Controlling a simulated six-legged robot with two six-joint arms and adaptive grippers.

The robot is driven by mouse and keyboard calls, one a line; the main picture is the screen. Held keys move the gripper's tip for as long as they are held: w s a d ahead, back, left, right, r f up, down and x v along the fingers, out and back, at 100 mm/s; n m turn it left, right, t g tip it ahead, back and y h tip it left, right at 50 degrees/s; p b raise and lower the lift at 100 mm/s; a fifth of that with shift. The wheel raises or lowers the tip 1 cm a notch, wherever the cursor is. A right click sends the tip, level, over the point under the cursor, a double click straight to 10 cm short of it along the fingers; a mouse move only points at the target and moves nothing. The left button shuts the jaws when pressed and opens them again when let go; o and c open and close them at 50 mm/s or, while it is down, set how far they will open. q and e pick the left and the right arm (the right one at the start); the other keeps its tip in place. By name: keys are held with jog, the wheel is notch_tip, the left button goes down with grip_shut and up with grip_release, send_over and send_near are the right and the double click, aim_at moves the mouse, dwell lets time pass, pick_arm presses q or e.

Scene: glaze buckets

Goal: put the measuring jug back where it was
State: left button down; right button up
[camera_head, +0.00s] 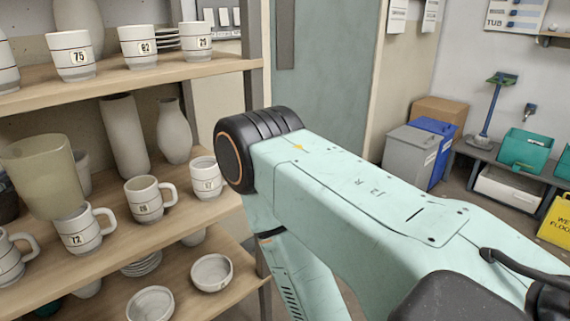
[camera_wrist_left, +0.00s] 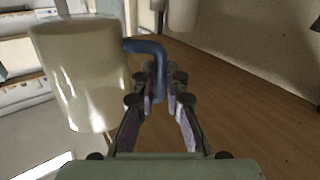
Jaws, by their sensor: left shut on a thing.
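The measuring jug (camera_wrist_left: 82,75) is a pale, translucent beige vessel with a blue handle (camera_wrist_left: 150,50) in the left wrist view. My left gripper (camera_wrist_left: 160,82) is shut on that handle, with the jug's body to the left of the fingers. In the head view a similar pale beige vessel (camera_head: 42,175) shows at the left, overlapping the mug marked 72. No handle shows there, and I cannot tell whether it is the same jug. Neither gripper shows in the head view.
Shelves at the left hold several numbered mugs (camera_head: 84,228), tall vases (camera_head: 124,137) and bowls (camera_head: 211,272). My mint arm fills the middle. Grey (camera_head: 408,158) and blue bins (camera_head: 436,150) stand at the right. A brown wooden surface (camera_wrist_left: 235,115) lies beside the gripper in the wrist view.

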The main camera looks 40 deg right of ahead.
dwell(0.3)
pick_arm(q)
jog(key=s+a+f+n+t+y+p, duration=0.1)
jog(key=s+a+f, duration=0.2)
jog(key=s+f, duration=0.2)
jog(key=s+a+f+n+t+y+p, duration=0.1)
jog(key=s+f, duration=0.4)
jog(key=s, duration=0.5)
jog(key=s+a+f+n+t+y+p, duration=0.1)
jog(key=s+a+f+n+t+y, duration=0.1)
jog(key=s+a+f, duration=0.3)
jog(key=shift+s+a+n+y, duration=0.3)
jog(key=shift+s+a+y, duration=0.3)
jog(key=shift+s, duration=0.8)
